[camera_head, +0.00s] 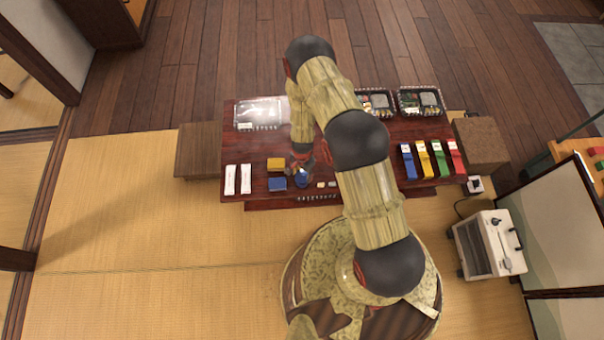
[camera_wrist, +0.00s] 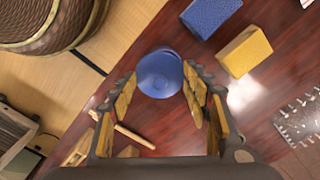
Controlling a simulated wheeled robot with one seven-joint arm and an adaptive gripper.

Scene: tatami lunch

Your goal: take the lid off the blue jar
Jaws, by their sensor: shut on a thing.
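The blue jar (camera_head: 303,181) stands near the front edge of the dark red table (camera_head: 345,155). In the wrist view its round blue lid (camera_wrist: 160,72) shows from above, between my fingertips. My gripper (camera_head: 302,164) points down over the jar, and its two yellow-padded fingers (camera_wrist: 160,78) are shut on the lid from both sides. The jar's body is mostly hidden under the lid, and I cannot tell whether there is a gap between them.
A blue block (camera_head: 277,184) and a yellow block (camera_head: 276,164) lie left of the jar. White packets (camera_head: 230,180) lie farther left. A clear tray (camera_head: 258,113) is behind, two filled trays (camera_head: 419,101) at back right, and several coloured packs (camera_head: 423,160) at right.

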